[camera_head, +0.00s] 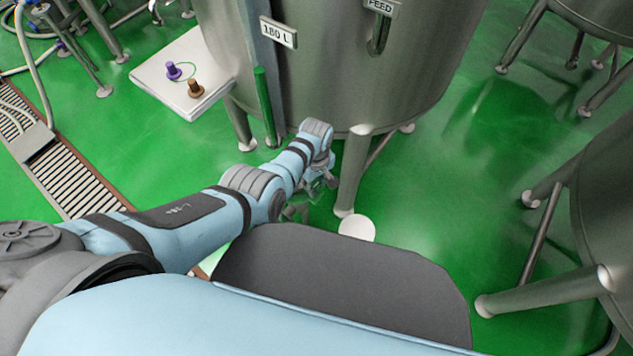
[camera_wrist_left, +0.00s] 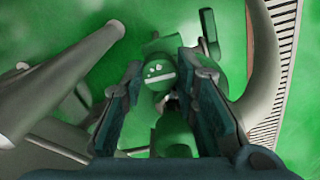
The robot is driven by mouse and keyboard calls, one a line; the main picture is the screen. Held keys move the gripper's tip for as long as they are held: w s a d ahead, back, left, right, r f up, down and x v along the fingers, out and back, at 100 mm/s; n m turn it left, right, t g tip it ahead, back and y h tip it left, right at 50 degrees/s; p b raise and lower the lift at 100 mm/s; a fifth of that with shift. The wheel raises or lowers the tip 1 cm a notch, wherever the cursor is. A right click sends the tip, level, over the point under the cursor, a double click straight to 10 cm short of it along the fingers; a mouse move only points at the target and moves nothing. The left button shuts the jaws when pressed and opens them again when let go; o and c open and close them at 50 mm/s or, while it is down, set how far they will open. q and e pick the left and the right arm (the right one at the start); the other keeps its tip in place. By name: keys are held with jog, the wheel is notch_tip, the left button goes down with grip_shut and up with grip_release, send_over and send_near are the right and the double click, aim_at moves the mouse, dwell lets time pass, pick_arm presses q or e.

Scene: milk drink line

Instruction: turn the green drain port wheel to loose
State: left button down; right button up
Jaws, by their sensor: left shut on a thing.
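In the head view my left gripper (camera_head: 321,181) is under the steel tank (camera_head: 340,70), beside a tank leg; the wheel is mostly hidden there by the wrist. My right gripper is in neither view.
Tank legs (camera_head: 351,172) stand close to my left gripper; a thick leg (camera_wrist_left: 60,85) also shows in the left wrist view. A white table (camera_head: 160,75) with purple and brown knobs is at the upper left. A floor grate (camera_head: 75,180) runs at the left.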

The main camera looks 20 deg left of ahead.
aim_at(315, 186)
pick_arm(q)
jog(key=n, duration=0.6)
jog(key=shift+n, duration=0.3)
dwell(0.4)
jog(key=c, duration=1.5)
grip_release()
jog(key=shift+c, duration=0.2)
jog(key=shift+r, duration=0.25)
notch_tip(315, 186, up, 12)
jog(key=shift+f, duration=0.25)
